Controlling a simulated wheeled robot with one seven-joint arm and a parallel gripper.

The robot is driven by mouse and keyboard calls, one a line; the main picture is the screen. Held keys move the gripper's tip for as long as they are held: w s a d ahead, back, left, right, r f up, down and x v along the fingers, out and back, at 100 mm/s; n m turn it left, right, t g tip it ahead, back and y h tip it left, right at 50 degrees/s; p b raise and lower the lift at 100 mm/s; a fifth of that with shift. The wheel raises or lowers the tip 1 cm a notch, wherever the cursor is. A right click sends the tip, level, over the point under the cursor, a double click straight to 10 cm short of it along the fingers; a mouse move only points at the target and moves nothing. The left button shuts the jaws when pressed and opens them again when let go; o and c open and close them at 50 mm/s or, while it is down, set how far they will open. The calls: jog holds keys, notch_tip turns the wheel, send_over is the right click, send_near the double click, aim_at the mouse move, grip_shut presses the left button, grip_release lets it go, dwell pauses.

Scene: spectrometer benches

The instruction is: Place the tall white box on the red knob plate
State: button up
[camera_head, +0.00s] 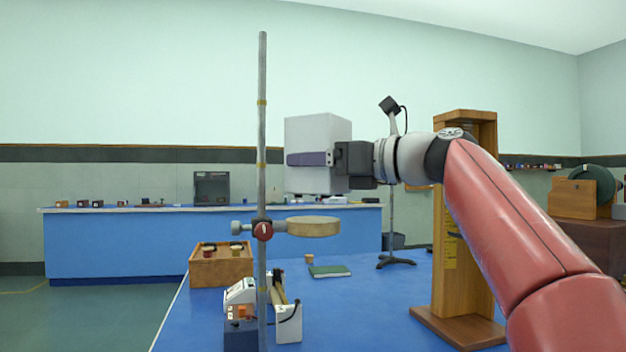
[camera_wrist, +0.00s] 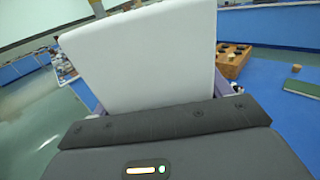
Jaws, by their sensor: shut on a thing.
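The tall white box (camera_head: 318,130) is held upright in the air by my gripper (camera_head: 310,159), which is shut on it with a purple finger across its side. The box also fills the upper middle of the wrist view (camera_wrist: 140,55), with the gripper (camera_wrist: 165,107) along its lower edge. The red knob plate (camera_head: 313,228) is a round tan disc clamped to a metal rod by a holder with a red knob (camera_head: 264,230). In the head view the box appears above the plate with a visible gap. Their depth offset is unclear. The plate does not show in the wrist view.
The metal rod (camera_head: 262,80) rises left of the box, close to it in the picture. A wooden tray (camera_head: 222,269), small devices (camera_head: 288,324) and a green book (camera_head: 329,271) are on the blue bench (camera_head: 370,320). A tall wooden stand (camera_head: 452,290) is at right.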

aim_at(313, 184)
jog(key=shift+w+a+f, duration=0.1)
jog(key=shift+a+f, duration=0.2)
jog(key=shift+f, duration=0.35)
jog(key=shift+w+a+f, duration=0.1)
jog(key=shift+a+f, duration=0.15)
jog(key=shift+f, duration=0.8)
jog(key=shift+f, duration=0.2)
jog(key=o, duration=1.4)
jog(key=shift+o, duration=0.2)
